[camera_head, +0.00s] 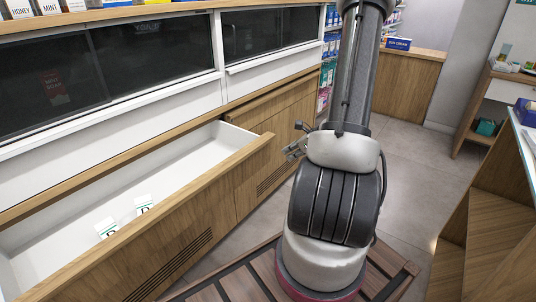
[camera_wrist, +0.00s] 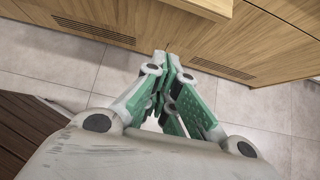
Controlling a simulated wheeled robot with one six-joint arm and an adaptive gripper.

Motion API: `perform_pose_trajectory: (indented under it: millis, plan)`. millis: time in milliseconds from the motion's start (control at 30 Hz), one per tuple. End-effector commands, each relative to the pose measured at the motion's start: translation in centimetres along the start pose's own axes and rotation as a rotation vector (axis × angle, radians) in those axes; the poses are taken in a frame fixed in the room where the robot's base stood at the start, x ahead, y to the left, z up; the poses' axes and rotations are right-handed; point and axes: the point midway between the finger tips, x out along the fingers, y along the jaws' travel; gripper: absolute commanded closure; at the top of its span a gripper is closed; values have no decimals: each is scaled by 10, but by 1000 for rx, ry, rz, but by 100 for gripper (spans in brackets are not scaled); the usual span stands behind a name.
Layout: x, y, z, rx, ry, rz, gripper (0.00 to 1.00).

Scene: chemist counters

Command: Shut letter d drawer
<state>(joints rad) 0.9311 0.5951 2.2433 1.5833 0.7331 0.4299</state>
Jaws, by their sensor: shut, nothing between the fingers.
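A wood-fronted drawer (camera_head: 205,190) stands pulled open at the left in the head view, with a white interior. Two small white boxes (camera_head: 107,228) lie inside it, each with a dark letter that looks like a D, partly hidden by the drawer front. My gripper (camera_head: 292,152) is to the right of the drawer's far end, apart from it, in front of the cabinet. In the wrist view my gripper (camera_wrist: 172,58) has its green-padded fingers together and empty, with a wooden edge, likely the drawer (camera_wrist: 205,7), above it.
A closed wooden cabinet front (camera_head: 285,125) continues beyond the drawer. Dark glass panels (camera_head: 150,50) stand above. Wooden shelving (camera_head: 490,235) stands at the right.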

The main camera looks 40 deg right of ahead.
Motion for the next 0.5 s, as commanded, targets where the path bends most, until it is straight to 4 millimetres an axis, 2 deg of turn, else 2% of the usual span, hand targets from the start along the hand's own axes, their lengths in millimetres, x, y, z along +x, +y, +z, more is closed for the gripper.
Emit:
perform_pose_trajectory:
  millis: [167,500]
  plan:
    - [19,1,-1,7,1,5,100]
    - [91,2,-1,3,2,7,100]
